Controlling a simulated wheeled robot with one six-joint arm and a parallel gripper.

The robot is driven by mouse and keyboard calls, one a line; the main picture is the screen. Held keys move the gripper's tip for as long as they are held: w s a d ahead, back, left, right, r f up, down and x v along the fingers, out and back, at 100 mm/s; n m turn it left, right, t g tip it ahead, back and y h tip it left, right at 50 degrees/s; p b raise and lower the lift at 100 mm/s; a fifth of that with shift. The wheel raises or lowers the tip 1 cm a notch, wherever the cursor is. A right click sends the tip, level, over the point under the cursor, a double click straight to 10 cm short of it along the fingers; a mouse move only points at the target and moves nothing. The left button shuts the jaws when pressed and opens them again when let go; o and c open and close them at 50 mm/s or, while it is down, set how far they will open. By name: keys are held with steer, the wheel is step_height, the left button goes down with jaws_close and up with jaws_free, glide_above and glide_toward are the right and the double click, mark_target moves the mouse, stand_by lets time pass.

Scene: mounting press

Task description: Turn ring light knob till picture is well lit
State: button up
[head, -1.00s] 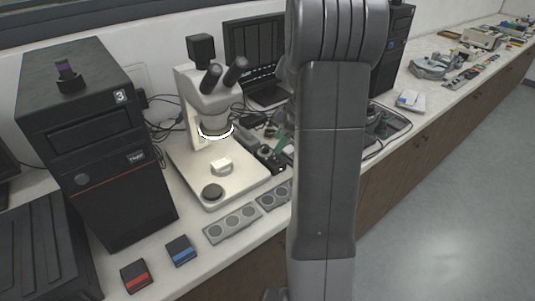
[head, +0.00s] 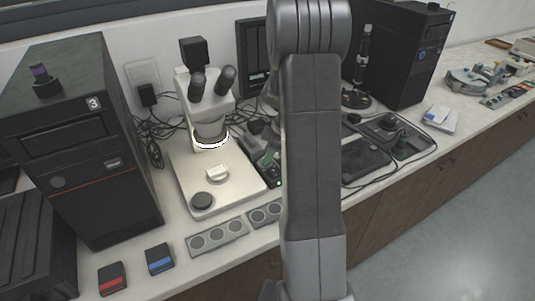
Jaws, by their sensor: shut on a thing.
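The microscope (head: 207,100) stands on a pale base, with its ring light (head: 211,142) glowing white under the head. A small dark control box (head: 270,177) with a green lamp sits just right of the base. My gripper (head: 263,152) is small and partly hidden by my arm. It appears shut on the knob at the top of this box, though the knob itself is hard to make out.
A black computer tower (head: 100,185) stands at left, another (head: 405,60) at back right. Red (head: 112,278) and blue (head: 160,258) boxes and grey strips with round pads (head: 217,236) line the front edge. Cables lie behind the microscope. Black devices (head: 395,135) stand right of my arm.

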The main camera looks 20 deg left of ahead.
steer(key=c, duration=0.4)
steer(key=shift+o, duration=0.2)
steer(key=shift+f+b, duration=0.1)
steer(key=shift+b, duration=0.25)
steer(key=shift+f+m+t+b, duration=0.1)
steer(key=shift+m+t+b, duration=0.3)
steer(key=shift+m+b, duration=0.6)
steer(key=m+b, duration=0.1)
steer(key=m+t+b, duration=0.1)
steer(key=shift+s+m, duration=0.2)
steer(key=shift+m, duration=0.1)
steer(key=m, duration=0.1)
steer(key=m+t, duration=0.1)
steer(key=m, duration=0.1)
steer(key=shift+s+a+r+m+b, duration=0.1)
steer(key=shift+r+m+b, duration=0.1)
steer(key=shift+m+b, duration=0.15)
steer(key=shift+m+t+h, duration=0.6)
steer(key=shift+m+t, duration=0.1)
steer(key=shift+m, duration=1.15)
steer(key=o, duration=1)
